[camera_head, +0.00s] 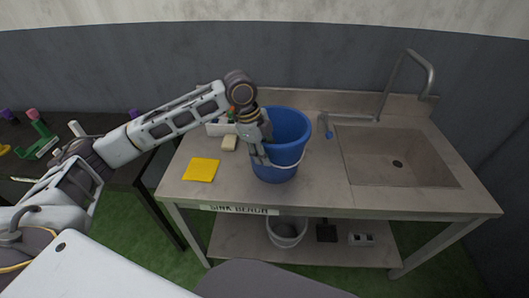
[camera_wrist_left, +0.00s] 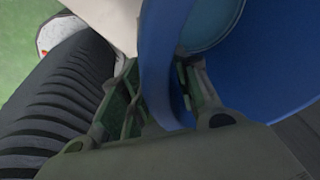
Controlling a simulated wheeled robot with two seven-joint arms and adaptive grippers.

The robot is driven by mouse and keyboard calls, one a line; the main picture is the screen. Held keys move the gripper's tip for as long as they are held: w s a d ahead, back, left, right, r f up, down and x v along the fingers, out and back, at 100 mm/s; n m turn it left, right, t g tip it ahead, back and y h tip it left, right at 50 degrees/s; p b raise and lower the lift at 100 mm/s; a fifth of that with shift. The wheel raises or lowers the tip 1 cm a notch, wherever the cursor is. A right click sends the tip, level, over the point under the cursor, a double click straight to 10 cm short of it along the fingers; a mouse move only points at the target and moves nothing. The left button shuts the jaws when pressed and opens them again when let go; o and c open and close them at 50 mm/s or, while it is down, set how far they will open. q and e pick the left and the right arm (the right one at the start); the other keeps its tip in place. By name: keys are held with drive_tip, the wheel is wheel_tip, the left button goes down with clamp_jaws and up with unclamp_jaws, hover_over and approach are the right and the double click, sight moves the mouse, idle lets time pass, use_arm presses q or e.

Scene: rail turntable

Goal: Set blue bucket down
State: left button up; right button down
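The blue bucket (camera_head: 288,150) is upright at the middle of the sink bench (camera_head: 325,198), left of the basin. Its pale wire handle hangs down its front. I cannot tell whether its base touches the bench top or hangs just above it. My left gripper (camera_head: 261,156) is at the bucket's left rim, pointing down. In the left wrist view the blue wall of the bucket (camera_wrist_left: 158,65) runs between the two fingers of the left gripper (camera_wrist_left: 158,98), which close on it from both sides. My right gripper is not in view.
A yellow cloth (camera_head: 201,170) and a pale block (camera_head: 229,143) lie left of the bucket. A blue-headed brush (camera_head: 327,126) lies between bucket and sink basin (camera_head: 395,160); a tall faucet (camera_head: 408,75) stands behind. A white bucket (camera_head: 287,232) stands on the lower shelf. The bench's front right is clear.

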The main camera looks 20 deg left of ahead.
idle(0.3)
use_arm(q)
drive_tip(key=v, duration=1.2)
drive_tip(key=shift+r, duration=0.1)
idle(0.5)
